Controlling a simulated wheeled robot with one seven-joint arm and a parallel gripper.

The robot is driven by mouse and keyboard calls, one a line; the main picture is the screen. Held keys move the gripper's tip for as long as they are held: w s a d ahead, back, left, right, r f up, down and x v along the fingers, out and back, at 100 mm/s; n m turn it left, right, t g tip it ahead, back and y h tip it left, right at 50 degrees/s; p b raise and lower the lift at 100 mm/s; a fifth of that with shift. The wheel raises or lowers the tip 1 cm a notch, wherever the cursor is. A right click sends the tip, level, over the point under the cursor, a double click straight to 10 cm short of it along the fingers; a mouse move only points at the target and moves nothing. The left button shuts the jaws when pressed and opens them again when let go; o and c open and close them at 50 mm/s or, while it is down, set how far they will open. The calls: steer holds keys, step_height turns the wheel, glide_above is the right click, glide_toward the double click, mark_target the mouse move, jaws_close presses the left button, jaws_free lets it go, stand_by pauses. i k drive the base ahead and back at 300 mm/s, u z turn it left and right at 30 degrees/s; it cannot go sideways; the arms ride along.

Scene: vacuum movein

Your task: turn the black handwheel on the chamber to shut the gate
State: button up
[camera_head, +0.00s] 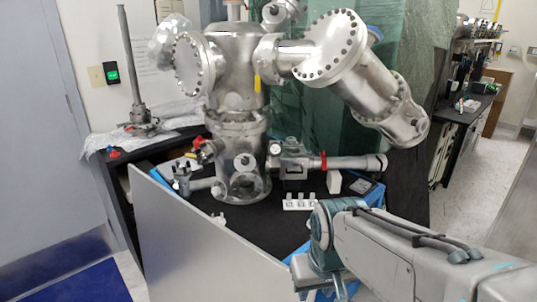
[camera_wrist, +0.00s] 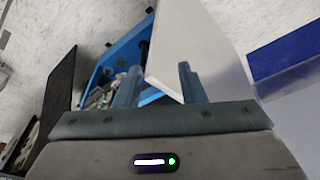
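The steel vacuum chamber (camera_head: 237,75) stands upright on a black-topped bench in the head view, with several flanges and side ports. A valve body (camera_head: 293,165) with a round dial and a red clamp sits on its lower right side. I cannot clearly pick out a black handwheel in either view.
Small white blocks (camera_head: 300,202) lie on the black bench top. A metal post stand (camera_head: 137,80) is at the left. Green wrapped sheeting (camera_head: 335,110) stands behind.

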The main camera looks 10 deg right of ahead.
mark_target(275, 149)
steer(key=k, duration=0.95)
steer(key=z, duration=1.5)
steer(key=i, duration=1)
steer(key=u, duration=2.3)
steer(key=i, duration=0.5)
steer(key=z, duration=0.05)
